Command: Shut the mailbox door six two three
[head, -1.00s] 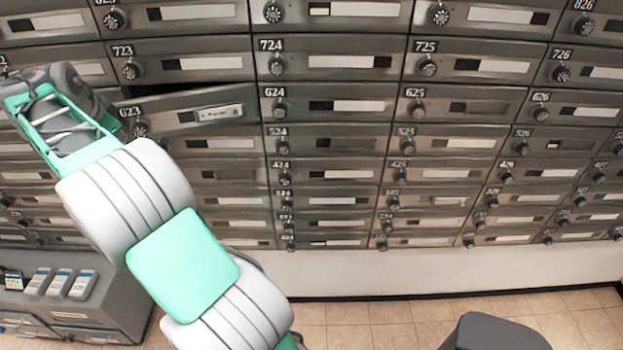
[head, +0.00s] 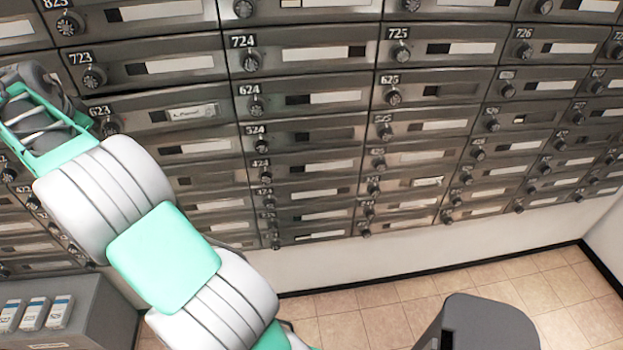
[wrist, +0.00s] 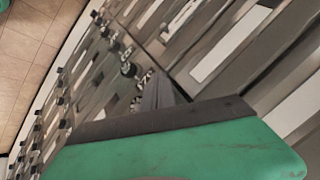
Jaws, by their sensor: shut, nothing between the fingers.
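Mailbox door 623 (head: 140,118) is a grey metal door at the left of the head view, with a round knob and a name card in its slot. It lies nearly in line with the doors around it; a thin dark line runs along its top edge, and I cannot tell if it is fully flush. My arm covers part of its lower left. My gripper (wrist: 160,90) shows in the wrist view as a dark grey tip beyond the green housing, shut and empty, close to the door fronts beside a knob and a partly hidden number. Contact is unclear.
Door 723 (head: 130,70) is above and door 624 (head: 350,98) to the right, both closed. A grey cabinet (head: 75,325) with small boxes on top stands at lower left. The tiled floor (head: 390,322) below the mailboxes is mostly clear.

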